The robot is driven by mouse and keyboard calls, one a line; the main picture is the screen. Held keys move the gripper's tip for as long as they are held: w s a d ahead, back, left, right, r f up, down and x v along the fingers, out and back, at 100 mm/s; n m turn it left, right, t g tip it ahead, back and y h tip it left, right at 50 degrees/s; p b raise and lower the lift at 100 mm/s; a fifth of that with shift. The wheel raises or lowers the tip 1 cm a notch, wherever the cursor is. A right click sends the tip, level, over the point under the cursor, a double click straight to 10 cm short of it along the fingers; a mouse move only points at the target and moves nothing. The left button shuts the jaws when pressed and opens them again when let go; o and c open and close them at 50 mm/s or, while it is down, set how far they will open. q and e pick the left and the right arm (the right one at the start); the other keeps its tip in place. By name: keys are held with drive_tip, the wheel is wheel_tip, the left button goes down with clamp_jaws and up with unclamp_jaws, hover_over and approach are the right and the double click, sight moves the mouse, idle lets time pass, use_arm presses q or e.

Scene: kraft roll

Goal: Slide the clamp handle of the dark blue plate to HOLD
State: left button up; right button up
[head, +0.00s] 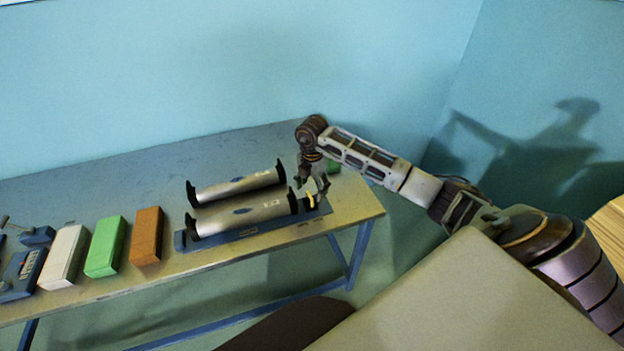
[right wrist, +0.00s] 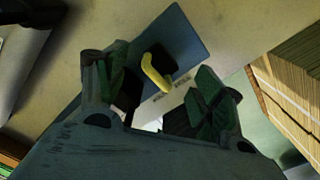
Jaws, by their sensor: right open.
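The dark blue plate (head: 250,238) lies along the front edge of the table, with a grey roll (head: 240,214) in black end brackets on it. At its right end stands the yellow clamp handle (head: 310,200); the handle also shows in the right wrist view (right wrist: 155,72), on the plate's end (right wrist: 185,40). My right gripper (head: 318,192) is open and just above the handle, which shows beyond the gap between its fingers (right wrist: 165,105). I see no contact. Small lettering on the table beside the plate is too blurred to read. My left gripper is out of view.
A second grey roll (head: 238,187) lies behind the first. Orange (head: 147,236), green (head: 105,247) and white (head: 63,257) boxes stand to the left, beside a blue device (head: 22,275). A brown stack (right wrist: 290,85) stands beyond the table.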

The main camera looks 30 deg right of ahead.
sight(312, 198)
drive_tip(key=shift+f, duration=2.9)
drive_tip(key=c, duration=0.8)
